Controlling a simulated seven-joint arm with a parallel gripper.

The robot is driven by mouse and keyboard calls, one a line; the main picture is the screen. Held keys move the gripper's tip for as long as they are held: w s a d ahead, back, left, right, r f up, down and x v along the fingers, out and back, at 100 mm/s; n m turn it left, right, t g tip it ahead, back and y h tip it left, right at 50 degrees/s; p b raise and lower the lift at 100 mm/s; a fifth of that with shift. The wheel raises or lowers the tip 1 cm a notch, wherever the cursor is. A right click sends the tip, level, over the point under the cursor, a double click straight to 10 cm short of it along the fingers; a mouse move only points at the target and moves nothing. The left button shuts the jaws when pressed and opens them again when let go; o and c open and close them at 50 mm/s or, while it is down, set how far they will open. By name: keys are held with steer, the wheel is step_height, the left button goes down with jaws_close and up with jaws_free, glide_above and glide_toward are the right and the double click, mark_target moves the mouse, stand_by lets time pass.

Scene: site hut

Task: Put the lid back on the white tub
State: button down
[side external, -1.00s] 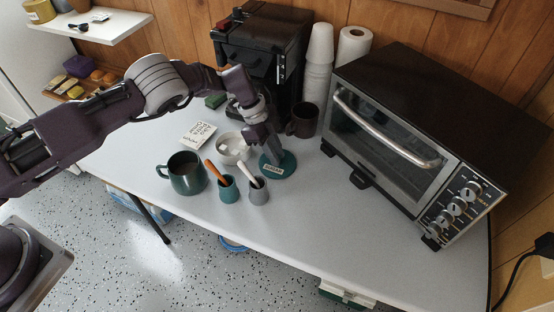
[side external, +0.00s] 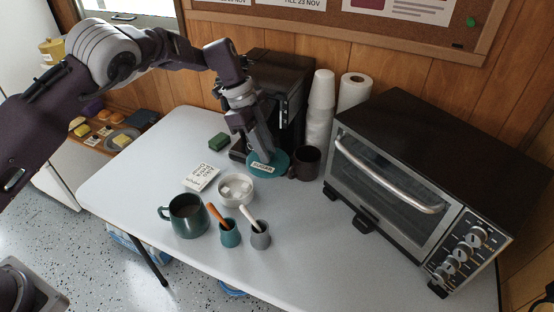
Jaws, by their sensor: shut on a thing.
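The white tub (side external: 236,201) stands open on the table, with white lumps showing inside it. Its lid is a round teal disc (side external: 281,164) with a label reading SUGAR. My gripper (side external: 264,153) points down and is shut on the lid at its middle. The lid is behind and to the right of the tub in the picture, apart from it, and looks raised off the table. The exact grip point is hidden by the fingers.
A dark mug (side external: 307,163) is close to the lid's right. A teal mug (side external: 186,215), a teal cup (side external: 230,236) and a grey cup (side external: 260,238) with handles sticking out stand in front. A card (side external: 202,178) lies left; a toaster oven (side external: 420,170) stands right.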

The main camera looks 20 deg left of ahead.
steer(key=a, duration=1)
steer(key=shift+m, duration=0.3)
steer(key=shift+s+a+f, duration=0.1)
steer(key=shift+s+f, duration=0.05)
steer(key=shift+f, duration=1.75)
steer(key=shift+s+d+f, duration=0.1)
steer(key=shift+s+f, duration=0.05)
steer(key=shift+f, duration=1.8)
steer(key=shift+s+a+f, duration=0.1)
steer(key=shift+s+f, duration=0.05)
steer(key=shift+f, duration=1.75)
steer(key=shift+f, duration=0.15)
steer(key=c, duration=1.3)
jaws_free()
steer(key=shift+o, duration=0.7)
steer(key=o, duration=0.4)
